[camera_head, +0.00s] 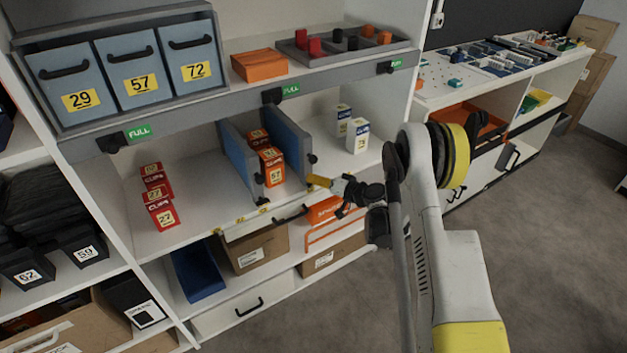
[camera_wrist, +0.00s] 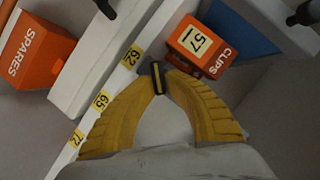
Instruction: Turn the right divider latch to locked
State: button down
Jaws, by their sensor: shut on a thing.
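The right divider (camera_head: 291,150) is a blue upright panel on the middle shelf, with a black knob on its front edge. My gripper (camera_head: 312,180) is at the lower front of this divider, at the shelf's front edge. In the wrist view, the yellow fingers of my gripper (camera_wrist: 158,82) are closed around a small black latch (camera_wrist: 157,70) with a yellow stripe. The fingers hide the latch in the head view, and I cannot tell whether it is locked. The left divider (camera_head: 238,155) stands to the left, with its own black latch (camera_head: 264,201) low at the front.
Orange clips boxes (camera_head: 271,165) stand between the dividers; one (camera_wrist: 200,48) is close to my fingertips in the wrist view. Red boxes (camera_head: 160,213) stand left, white boxes (camera_head: 358,135) right. An orange spares box (camera_wrist: 35,50) lies below the numbered shelf edge (camera_wrist: 112,90).

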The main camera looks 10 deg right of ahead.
jog(key=m+y, duration=0.2)
jog(key=m, duration=0.1)
jog(key=shift+w+d+f+m, duration=0.1)
jog(key=shift+d+f+m, duration=0.05)
jog(key=shift+m, duration=0.15)
jog(key=m, duration=0.2)
jog(key=m+t+y, duration=0.1)
jog(key=m, duration=0.1)
jog(key=shift+f+t, duration=0.2)
jog(key=shift+t, duration=0.1)
dwell(0.4)
jog(key=c, duration=1.4)
grip_release()
jog(key=shift+y, duration=0.3)
